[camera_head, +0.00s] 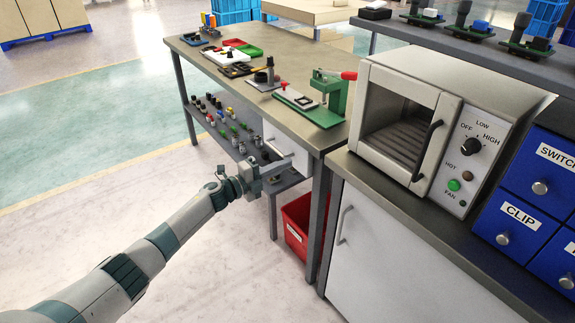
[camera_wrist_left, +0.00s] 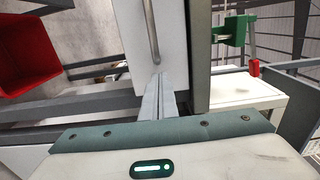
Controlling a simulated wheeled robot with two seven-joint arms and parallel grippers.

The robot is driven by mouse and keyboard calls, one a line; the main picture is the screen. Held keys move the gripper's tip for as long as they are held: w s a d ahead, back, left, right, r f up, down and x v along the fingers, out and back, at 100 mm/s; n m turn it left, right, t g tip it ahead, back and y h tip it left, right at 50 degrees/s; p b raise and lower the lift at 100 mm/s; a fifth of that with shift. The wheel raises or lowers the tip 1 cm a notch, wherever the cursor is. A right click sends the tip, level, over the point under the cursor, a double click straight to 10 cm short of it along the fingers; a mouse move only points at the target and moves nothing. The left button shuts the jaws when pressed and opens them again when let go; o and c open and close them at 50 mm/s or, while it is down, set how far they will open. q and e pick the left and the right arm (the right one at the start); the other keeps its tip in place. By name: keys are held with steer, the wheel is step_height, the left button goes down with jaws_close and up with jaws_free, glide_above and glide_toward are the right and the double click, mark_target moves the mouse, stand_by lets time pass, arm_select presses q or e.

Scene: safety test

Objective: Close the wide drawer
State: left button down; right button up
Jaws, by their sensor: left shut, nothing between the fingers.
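The wide drawer (camera_head: 298,157) has a white front and sits under the near end of the workbench top, beside the bench leg. I cannot tell how far out it stands. Its front also shows in the left wrist view (camera_wrist_left: 176,40), with a long grey bar handle (camera_wrist_left: 152,32). My left gripper (camera_head: 280,164) is at the drawer front by the handle. Its fingers (camera_wrist_left: 160,80) are shut with nothing between them, and their tips are close to the lower end of the handle in the wrist view. I cannot tell whether they touch. My right gripper is not in view.
The workbench (camera_head: 232,72) carries trays and a green press (camera_head: 325,104). Its lower shelf (camera_head: 215,120) holds several small parts. A red bin (camera_head: 297,225) stands below. An oven (camera_head: 410,125) and blue drawers (camera_head: 520,190) are at right. The floor at left is clear.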

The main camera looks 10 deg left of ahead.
arm_select(q)
steer(key=v, duration=1.1)
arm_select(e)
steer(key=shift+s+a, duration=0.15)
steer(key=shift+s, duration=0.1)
arm_select(q)
steer(key=shift+f, duration=0.15)
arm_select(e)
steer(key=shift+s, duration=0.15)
arm_select(q)
steer(key=shift+s+f, duration=0.1)
